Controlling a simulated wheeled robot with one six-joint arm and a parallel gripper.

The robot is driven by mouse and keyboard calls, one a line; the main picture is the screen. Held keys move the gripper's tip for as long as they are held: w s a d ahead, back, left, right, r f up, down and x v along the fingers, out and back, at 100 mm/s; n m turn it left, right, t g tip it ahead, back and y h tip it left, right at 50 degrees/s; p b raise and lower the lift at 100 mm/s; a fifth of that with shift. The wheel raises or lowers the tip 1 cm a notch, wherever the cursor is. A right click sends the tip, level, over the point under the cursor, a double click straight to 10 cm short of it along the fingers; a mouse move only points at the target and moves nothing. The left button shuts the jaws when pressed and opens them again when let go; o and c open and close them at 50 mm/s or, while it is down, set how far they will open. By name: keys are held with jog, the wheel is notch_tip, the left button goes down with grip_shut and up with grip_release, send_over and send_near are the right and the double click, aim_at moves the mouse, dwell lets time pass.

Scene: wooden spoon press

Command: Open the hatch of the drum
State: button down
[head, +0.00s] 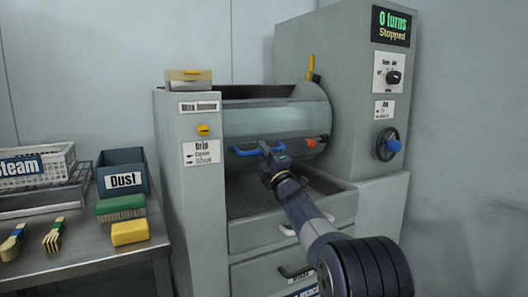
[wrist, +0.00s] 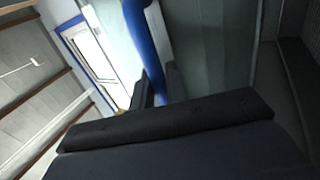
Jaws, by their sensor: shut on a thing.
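The drum (head: 315,115) lies across the middle of the grey machine. Its front has a pale, glassy hatch panel (head: 262,120) with a blue handle bar (head: 243,152) along the lower edge. A dark gap shows above the panel; I cannot tell whether it is part of the hatch opening. My gripper (head: 271,150) reaches up from the lower right and is shut on the blue handle. In the wrist view the blue bar (wrist: 144,45) runs down between my dark fingers (wrist: 158,88). The gripper hides part of the bar.
A red knob (head: 311,143) sits at the drum's right. Below is a grey tray (head: 240,198) with drawers under it. A hand wheel (head: 388,145) and dial (head: 393,77) are on the right column. At left, a metal bench (head: 95,255) holds a Dust bin (head: 123,172), brushes and a sponge.

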jog(key=c, duration=1.8)
grip_release()
jog(key=v, duration=1)
jog(key=shift+s+d+f, duration=0.15)
jog(key=shift+s+f, duration=0.1)
jog(key=shift+s, duration=0.05)
jog(key=x, duration=0.9)
jog(key=shift+r, duration=0.1)
